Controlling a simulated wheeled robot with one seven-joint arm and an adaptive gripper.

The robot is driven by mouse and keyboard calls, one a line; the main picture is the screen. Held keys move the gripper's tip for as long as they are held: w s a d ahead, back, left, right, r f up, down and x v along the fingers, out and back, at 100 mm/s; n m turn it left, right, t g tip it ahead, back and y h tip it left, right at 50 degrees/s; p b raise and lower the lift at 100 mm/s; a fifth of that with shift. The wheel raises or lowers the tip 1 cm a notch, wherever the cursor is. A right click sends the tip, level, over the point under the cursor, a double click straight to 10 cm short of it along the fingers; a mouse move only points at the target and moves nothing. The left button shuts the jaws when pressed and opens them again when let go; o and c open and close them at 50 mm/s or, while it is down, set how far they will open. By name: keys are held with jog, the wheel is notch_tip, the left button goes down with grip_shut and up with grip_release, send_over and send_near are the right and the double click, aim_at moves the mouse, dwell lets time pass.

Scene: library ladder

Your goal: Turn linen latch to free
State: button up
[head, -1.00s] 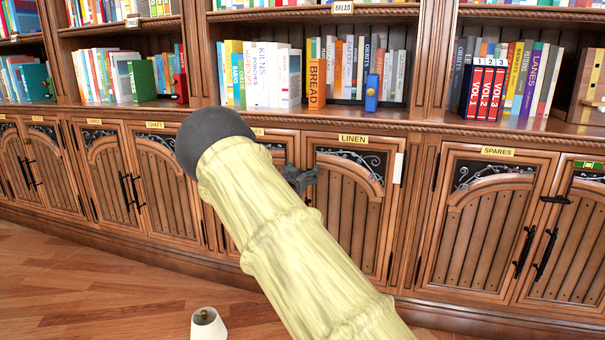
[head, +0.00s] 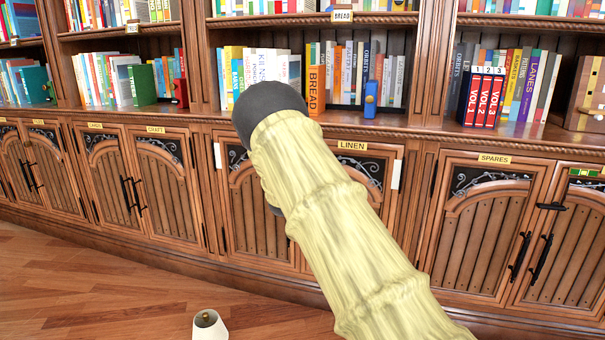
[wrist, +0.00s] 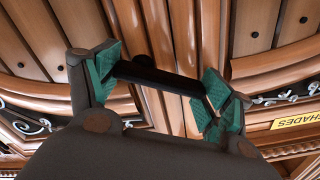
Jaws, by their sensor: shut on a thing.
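The linen latch (wrist: 150,76) is a black bar in the wrist view, lying across the upright strips where the two doors meet. My gripper (wrist: 162,84) has its teal pads at the two ends of this bar and is shut on it. In the head view the LINEN door (head: 358,190) stands closed behind my pale arm. My arm hides the latch and the gripper's fingers there.
The SHADES label (wrist: 297,123) shows upside down in the wrist view. The SPARES doors (head: 485,225) are on the right, with black handles and a dark latch (head: 552,206). Books fill the shelves above. A white lampshade-like object (head: 208,325) is on the wooden floor.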

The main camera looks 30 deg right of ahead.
jog(key=m, duration=0.4)
jog(key=s+d+m+p, duration=0.1)
jog(key=m, duration=0.1)
jog(key=shift+r+m, duration=0.3)
jog(key=m, duration=0.5)
jog(key=shift+s+d+m+b, duration=0.25)
jog(key=shift+s+m+b, duration=0.05)
jog(key=shift+s+b, duration=0.05)
jog(key=o, duration=1)
jog(key=shift+s+a, duration=0.25)
jog(key=shift+a, duration=0.1)
jog(key=v, duration=1.1)
jog(key=shift+s, duration=0.1)
